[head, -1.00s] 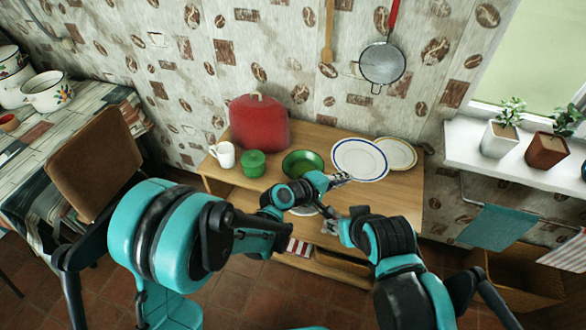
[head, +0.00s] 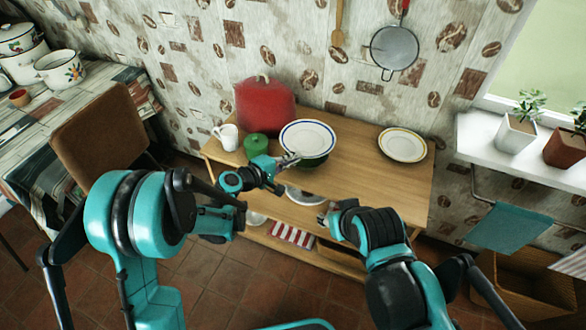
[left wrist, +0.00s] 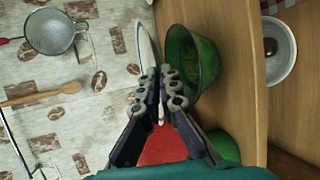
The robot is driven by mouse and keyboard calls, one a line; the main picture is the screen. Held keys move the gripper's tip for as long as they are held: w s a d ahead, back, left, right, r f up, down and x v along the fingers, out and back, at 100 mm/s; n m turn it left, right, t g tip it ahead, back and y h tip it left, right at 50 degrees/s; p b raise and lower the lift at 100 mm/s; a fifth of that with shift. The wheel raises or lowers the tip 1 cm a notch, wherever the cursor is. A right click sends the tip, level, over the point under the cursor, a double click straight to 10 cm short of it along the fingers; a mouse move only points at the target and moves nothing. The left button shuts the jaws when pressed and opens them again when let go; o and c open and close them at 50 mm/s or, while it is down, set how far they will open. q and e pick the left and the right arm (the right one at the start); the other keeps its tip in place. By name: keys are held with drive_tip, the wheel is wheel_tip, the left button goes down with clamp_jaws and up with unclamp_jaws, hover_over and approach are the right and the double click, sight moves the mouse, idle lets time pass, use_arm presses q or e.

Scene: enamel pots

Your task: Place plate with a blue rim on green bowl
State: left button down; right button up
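The white plate with a blue rim (head: 308,136) is above the green bowl (head: 316,161) in the head view and hides most of it. The plate shows nearly edge-on in the left wrist view (left wrist: 147,48), with the green bowl (left wrist: 203,68) just below it; I cannot tell whether they touch. My left gripper (head: 291,160) is shut on the plate's near edge; its fingertips (left wrist: 160,77) meet around the edge in the left wrist view. My right gripper (head: 325,216) is low in front of the cabinet, apart from both; its finger state is unclear.
A yellow-rimmed plate (head: 403,145) lies on the right of the wooden cabinet top (head: 372,180). The cabinet top's right middle is clear.

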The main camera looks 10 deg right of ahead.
use_arm(q)
wheel_tip(320, 180, down, 4)
drive_tip(key=b, duration=0.2)
drive_tip(key=shift+f+b, duration=0.1)
drive_tip(key=shift+b, duration=0.25)
drive_tip(key=shift+f, duration=0.4)
drive_tip(key=c, duration=1.7)
unclamp_jaws()
